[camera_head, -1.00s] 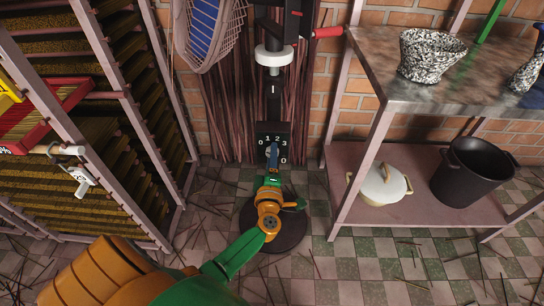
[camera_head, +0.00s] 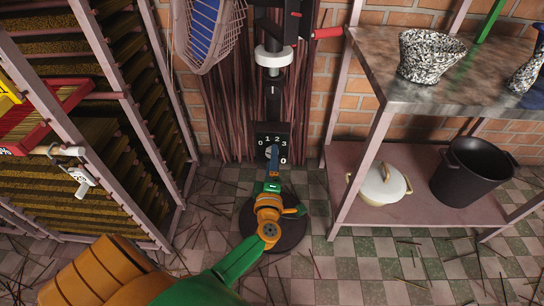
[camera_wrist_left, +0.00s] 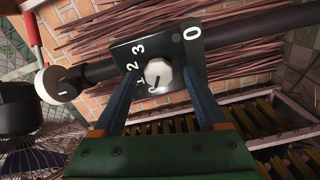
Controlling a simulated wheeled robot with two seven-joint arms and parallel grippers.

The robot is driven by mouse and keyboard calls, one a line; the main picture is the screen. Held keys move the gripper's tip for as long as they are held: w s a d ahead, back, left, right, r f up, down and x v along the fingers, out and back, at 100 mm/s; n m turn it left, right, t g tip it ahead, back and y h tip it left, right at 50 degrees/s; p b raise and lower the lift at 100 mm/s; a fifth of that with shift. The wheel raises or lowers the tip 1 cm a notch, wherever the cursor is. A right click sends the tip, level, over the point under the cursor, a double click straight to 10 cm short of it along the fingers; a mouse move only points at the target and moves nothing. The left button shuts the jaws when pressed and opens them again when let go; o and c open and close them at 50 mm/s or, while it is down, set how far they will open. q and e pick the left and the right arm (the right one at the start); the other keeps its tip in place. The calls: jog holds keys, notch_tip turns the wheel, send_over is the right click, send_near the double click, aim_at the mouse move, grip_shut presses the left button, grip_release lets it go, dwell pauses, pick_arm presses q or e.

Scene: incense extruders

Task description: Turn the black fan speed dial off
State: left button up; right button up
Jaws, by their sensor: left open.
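The fan's black control panel (camera_head: 263,154) stands low on a black pole, with white numbers 0 to 3 along its top and another 0 at lower right. In the left wrist view its round dial (camera_wrist_left: 158,72) is whitish with a dark mark; where the mark points is unclear. My left gripper (camera_head: 273,150) is in front of the panel, pointing at it. In the left wrist view the left gripper (camera_wrist_left: 158,82) is open, its blue fingers on either side of the dial. Contact cannot be told. My right gripper is out of view.
The round black base (camera_head: 290,234) is on the tiled floor. A metal shelf with a white pot (camera_head: 383,186) stands right, an incense rack (camera_head: 130,125) left.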

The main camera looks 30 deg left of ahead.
pick_arm(q)
jog(key=v, duration=0.5)
jog(key=shift+s+d, duration=0.15)
jog(key=shift+s, duration=0.05)
